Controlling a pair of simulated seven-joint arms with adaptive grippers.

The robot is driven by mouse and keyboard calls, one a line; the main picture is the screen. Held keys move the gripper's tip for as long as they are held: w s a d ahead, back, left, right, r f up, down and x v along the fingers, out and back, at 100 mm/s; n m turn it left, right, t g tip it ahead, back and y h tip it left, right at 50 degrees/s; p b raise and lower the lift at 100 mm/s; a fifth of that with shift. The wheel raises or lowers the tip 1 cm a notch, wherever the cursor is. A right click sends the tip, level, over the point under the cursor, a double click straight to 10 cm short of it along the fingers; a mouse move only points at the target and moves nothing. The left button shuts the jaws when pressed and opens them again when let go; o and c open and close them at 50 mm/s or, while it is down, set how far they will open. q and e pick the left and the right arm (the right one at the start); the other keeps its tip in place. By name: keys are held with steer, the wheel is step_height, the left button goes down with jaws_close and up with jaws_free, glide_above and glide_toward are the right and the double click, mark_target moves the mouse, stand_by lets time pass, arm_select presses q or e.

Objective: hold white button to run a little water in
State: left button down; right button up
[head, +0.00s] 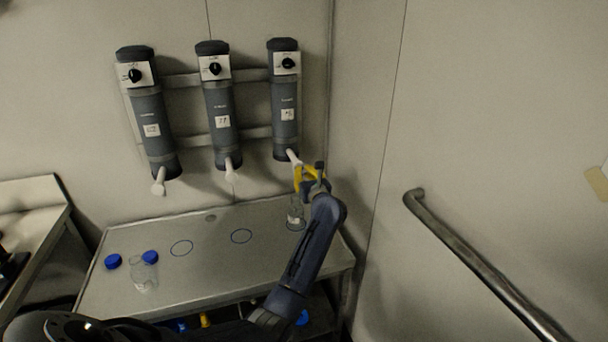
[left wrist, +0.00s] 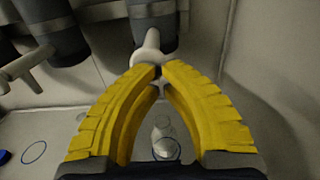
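Three grey dispenser cylinders hang on the back wall, each with a white spout at its lower end. My left gripper (head: 306,172) is at the white tap (head: 293,157) of the right-hand dispenser (head: 285,115). In the left wrist view its yellow fingers (left wrist: 160,70) come together at the tips, right at the white tap (left wrist: 150,52). Whether the tips press a button is not clear. A clear glass bottle (head: 295,216) stands upright below, on the bench; it also shows between the fingers (left wrist: 164,146). Any water in it cannot be made out. My right gripper is not in view.
The middle and left dispensers (head: 220,120) are untouched. A handrail (head: 470,255) runs along the right wall.

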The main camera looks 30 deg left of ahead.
arm_select(q)
steer(key=shift+x, duration=0.9)
steer(key=shift+s+a+r, duration=0.1)
steer(key=shift+a+r, duration=0.05)
steer(key=shift+a, duration=0.05)
stand_by(1.8)
steer(key=v, duration=1.4)
steer(key=shift+d, duration=0.3)
